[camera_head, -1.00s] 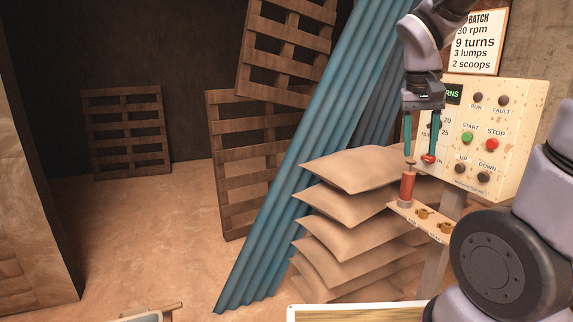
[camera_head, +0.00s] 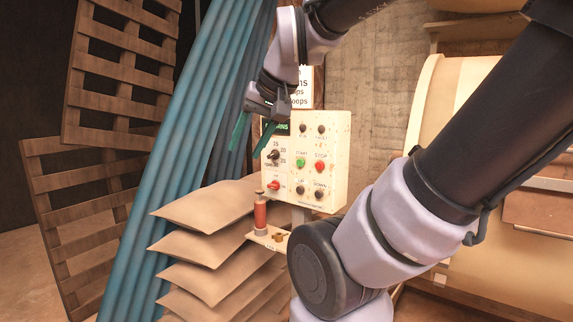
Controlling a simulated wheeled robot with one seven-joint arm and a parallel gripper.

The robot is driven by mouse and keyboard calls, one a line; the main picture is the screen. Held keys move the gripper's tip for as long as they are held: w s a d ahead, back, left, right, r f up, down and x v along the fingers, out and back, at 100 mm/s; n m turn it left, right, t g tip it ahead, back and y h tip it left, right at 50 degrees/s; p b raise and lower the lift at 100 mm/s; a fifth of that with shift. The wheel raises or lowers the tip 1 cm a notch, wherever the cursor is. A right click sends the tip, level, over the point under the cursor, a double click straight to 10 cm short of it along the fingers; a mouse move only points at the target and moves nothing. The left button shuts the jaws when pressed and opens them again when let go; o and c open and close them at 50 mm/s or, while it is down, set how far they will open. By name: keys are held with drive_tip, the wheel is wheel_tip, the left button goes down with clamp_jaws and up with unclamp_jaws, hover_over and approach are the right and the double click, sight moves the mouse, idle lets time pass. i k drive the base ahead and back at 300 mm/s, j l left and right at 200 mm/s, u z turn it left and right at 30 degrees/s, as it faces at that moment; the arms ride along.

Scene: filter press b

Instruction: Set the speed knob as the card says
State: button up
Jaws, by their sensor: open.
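The cream control panel (camera_head: 335,165) stands right of the sacks. On its left side is a small dark knob (camera_head: 273,155) ringed by numbers, which I take for the speed knob; its pointer is too small to read. The white batch card (camera_head: 304,88) hangs behind the panel's top, mostly hidden by my wrist, so its rpm line is not readable now. My gripper (camera_head: 248,142) is open and empty, its teal fingers pointing down just left of the panel's upper left corner.
Below the knob is a red switch (camera_head: 274,185). Green (camera_head: 300,163) and red (camera_head: 320,167) buttons sit to its right. A red-handled tool (camera_head: 261,213) stands on a small shelf below. Stacked sacks (camera_head: 210,209) and blue corrugated sheets (camera_head: 190,130) crowd the left.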

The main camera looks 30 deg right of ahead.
sight(275, 155)
drive_tip(key=z, duration=0.8)
